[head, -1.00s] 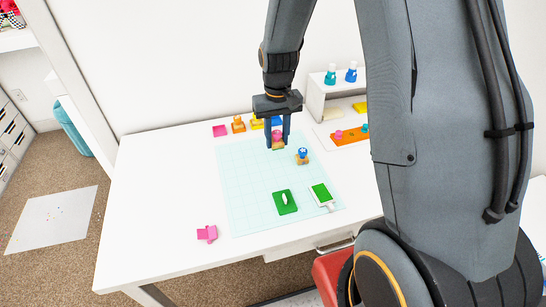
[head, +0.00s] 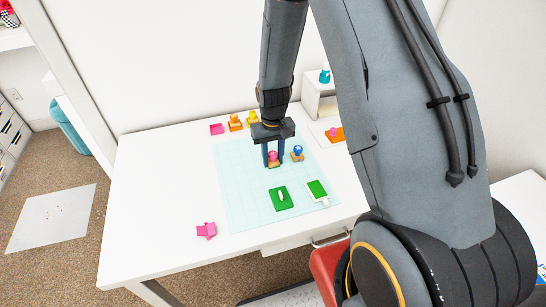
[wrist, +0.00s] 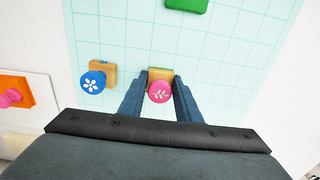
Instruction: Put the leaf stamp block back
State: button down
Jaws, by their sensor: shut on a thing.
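The leaf stamp block (head: 273,154) has a pink round knob with a pale leaf print on a tan base. It also shows in the wrist view (wrist: 159,91), between the two fingers. My gripper (head: 272,163) is shut on it over the back part of the pale teal grid mat (head: 240,185). The block is at or just above the mat; I cannot tell if it touches. A blue-knobbed stamp block (head: 297,153) with a white flower print stands close to its right in the head view, and to its left in the wrist view (wrist: 94,80).
A green block (head: 281,203) and a green pad (head: 317,188) lie on the front of the mat. A pink piece (head: 206,230) lies left of the mat. Pink (head: 217,129), orange (head: 235,124) and yellow (head: 252,117) items line the back. A white shelf (head: 318,98) stands back right. The table's left side is clear.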

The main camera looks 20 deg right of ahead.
aim_at(273, 154)
jog(key=shift+f, duration=0.2)
jog(key=c, duration=1.3)
grip_release()
jog(key=shift+r, duration=0.1)
notch_tip(273, 154, up, 12)
jog(key=b, duration=0.3)
jog(key=s+r, duration=0.2)
jog(key=s, duration=0.6)
jog(key=s+r+t, duration=0.1)
jog(key=s+r, duration=0.2)
jog(key=s, duration=0.6)
jog(key=shift+r, duration=0.35)
jog(key=shift+s, duration=0.1)
